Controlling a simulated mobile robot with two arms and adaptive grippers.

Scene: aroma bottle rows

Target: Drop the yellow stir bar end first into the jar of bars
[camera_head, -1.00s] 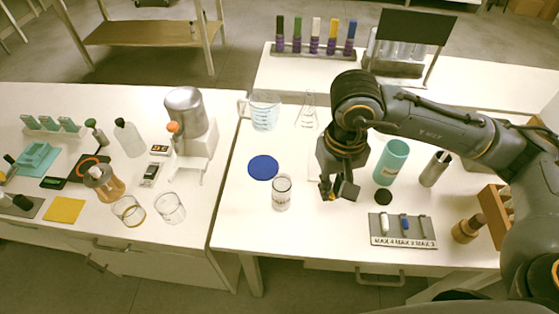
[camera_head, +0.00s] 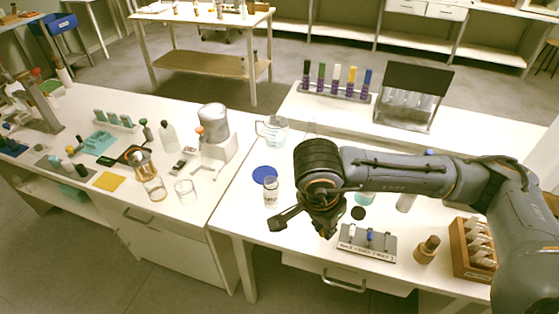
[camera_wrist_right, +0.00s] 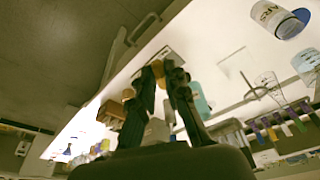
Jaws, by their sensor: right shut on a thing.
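My right gripper (camera_head: 305,222) hangs over the front part of the right table, below and right of the jar of bars in the head view. Its fingers show in the right wrist view (camera_wrist_right: 160,75), closed together on the small yellow stir bar (camera_wrist_right: 157,68), whose end shows between the tips. In the head view the bar is hidden by my gripper. The jar of bars (camera_head: 271,192) is clear glass with a label and stands upright, apart from my gripper. The jar also shows in the right wrist view (camera_wrist_right: 279,20). My left gripper is out of view.
A labelled rack (camera_head: 366,243) with small bars lies right of my gripper. A blue disc (camera_head: 265,174) lies behind the jar, and a beaker (camera_head: 273,131) farther back. A brown bottle (camera_head: 427,249) and wooden box (camera_head: 470,262) stand at the right.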

